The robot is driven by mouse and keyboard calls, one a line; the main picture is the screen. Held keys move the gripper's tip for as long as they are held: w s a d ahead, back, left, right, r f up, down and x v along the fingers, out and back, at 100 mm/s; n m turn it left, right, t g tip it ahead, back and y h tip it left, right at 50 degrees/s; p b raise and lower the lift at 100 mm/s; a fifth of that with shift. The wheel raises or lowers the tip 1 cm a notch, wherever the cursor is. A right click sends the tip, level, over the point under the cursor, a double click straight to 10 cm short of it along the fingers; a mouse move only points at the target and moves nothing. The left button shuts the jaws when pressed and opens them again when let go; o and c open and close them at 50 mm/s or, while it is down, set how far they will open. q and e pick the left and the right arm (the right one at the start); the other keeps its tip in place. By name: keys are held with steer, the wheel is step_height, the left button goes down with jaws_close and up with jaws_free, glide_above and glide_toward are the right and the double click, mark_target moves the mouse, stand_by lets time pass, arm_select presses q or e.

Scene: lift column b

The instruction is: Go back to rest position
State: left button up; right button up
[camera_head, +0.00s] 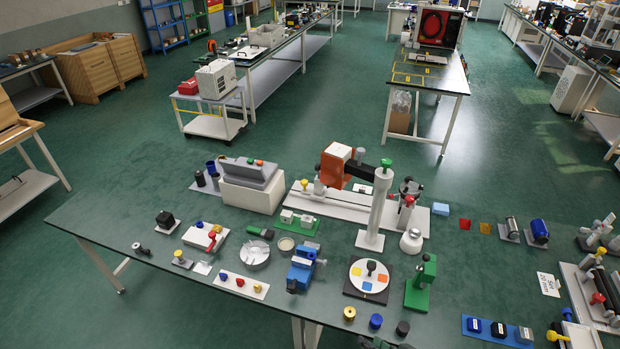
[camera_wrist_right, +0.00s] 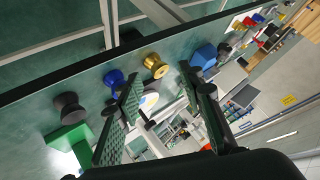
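My right gripper (camera_head: 378,343) barely shows at the bottom edge of the head view, by the front edge of the lab table (camera_head: 130,235). In the right wrist view its two dark ribbed fingers (camera_wrist_right: 160,78) are spread apart, with nothing held between them. Beyond the fingers are a brass knob (camera_wrist_right: 154,65), a blue knob (camera_wrist_right: 113,77) and a black knob (camera_wrist_right: 70,107). In the head view the brass (camera_head: 349,313), blue (camera_head: 376,321) and black (camera_head: 403,328) knobs stand in a row. My left gripper is in neither view.
A green stand (camera_head: 421,285), a disc with coloured squares (camera_head: 369,279) and a blue vise (camera_head: 302,267) stand behind the knobs. A white post (camera_head: 376,210) rises mid-table. A blue strip with blocks (camera_head: 497,330) lies at right.

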steer(key=s+d+f+g+h, duration=0.3)
steer(key=s+d, duration=0.5)
steer(key=s, duration=0.1)
steer(key=s+d+f+g+h, duration=0.2)
steer(key=s+d+f+h, duration=0.15)
steer(key=s+d, duration=0.5)
steer(key=s+a+f+n+g+b, duration=0.1)
steer(key=s+f+b, duration=0.15)
steer(key=f, duration=1.45)
steer(key=s+f+g+b, duration=0.1)
steer(key=f+b, duration=0.2)
steer(key=f, duration=1.4)
arm_select(q)
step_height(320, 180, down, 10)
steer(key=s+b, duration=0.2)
steer(key=b, duration=0.2)
arm_select(e)
steer(key=s+f+n+g, duration=0.1)
steer(key=s+f, duration=1.9)
steer(key=f, duration=0.1)
steer(key=shift+a+y, duration=0.2)
steer(key=shift+y, duration=0.15)
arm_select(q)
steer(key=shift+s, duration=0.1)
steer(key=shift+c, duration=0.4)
arm_select(e)
steer(key=shift+c, duration=0.2)
